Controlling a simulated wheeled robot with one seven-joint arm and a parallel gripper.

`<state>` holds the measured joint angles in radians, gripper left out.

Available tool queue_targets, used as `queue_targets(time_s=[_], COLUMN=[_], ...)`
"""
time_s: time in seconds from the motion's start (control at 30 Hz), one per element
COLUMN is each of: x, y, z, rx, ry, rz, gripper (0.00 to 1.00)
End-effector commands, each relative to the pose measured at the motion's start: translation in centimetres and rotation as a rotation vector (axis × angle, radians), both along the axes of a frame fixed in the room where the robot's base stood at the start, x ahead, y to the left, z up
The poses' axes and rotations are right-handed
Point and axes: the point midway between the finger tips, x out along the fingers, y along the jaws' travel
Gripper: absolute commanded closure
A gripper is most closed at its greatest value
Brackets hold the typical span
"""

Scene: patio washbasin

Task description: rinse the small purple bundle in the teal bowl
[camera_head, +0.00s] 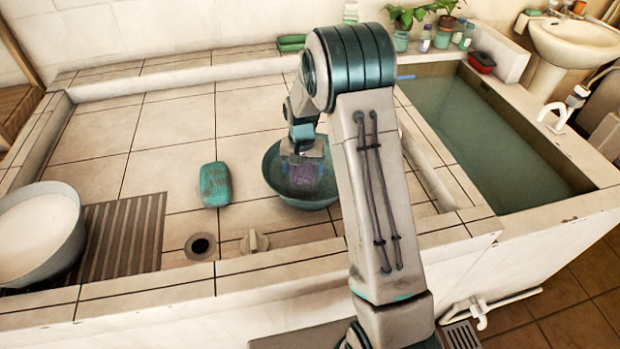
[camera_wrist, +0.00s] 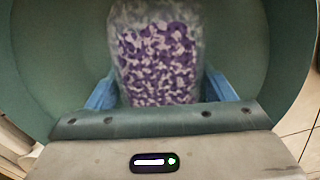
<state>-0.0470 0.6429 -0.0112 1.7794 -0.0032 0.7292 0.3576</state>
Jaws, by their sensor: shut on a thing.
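The teal bowl (camera_head: 274,169) stands on the tiled counter, partly hidden behind my arm. Its inner wall (camera_wrist: 65,50) fills much of the wrist view. My gripper (camera_head: 304,168) points down into the bowl. The small purple bundle (camera_head: 303,180) is low inside the bowl, under my gripper. In the wrist view the bundle (camera_wrist: 160,60) is purple and white patterned, with a pale, hazy upper part. It sits between the two blue fingers of my gripper (camera_wrist: 162,92), which are shut on it. I cannot tell whether it touches the bowl's bottom.
A teal soap-like block (camera_head: 215,184) lies left of the bowl. A drain hole (camera_head: 201,246) and a pale knob (camera_head: 255,241) are in front. A large basin (camera_head: 70,245) stands at left on a ribbed board (camera_head: 140,225). A water-filled trough (camera_head: 480,130) is at right. The back-left tiles are clear.

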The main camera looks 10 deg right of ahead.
Motion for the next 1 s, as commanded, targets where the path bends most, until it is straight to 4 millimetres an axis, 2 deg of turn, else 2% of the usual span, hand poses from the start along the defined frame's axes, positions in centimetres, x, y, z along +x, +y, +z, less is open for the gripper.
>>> queue_targets(time_s=[0.1, 0.27, 1.0], x=[0.3, 0.4, -1.5], y=[0.8, 0.9, -4.6], z=[0.0, 0.0, 0.0], rx=[0.0, 0.0, 0.0], ry=[-0.001, -0.001, -0.001], rz=[0.001, -0.001, -0.002], gripper=[0.44, 0.44, 0.44])
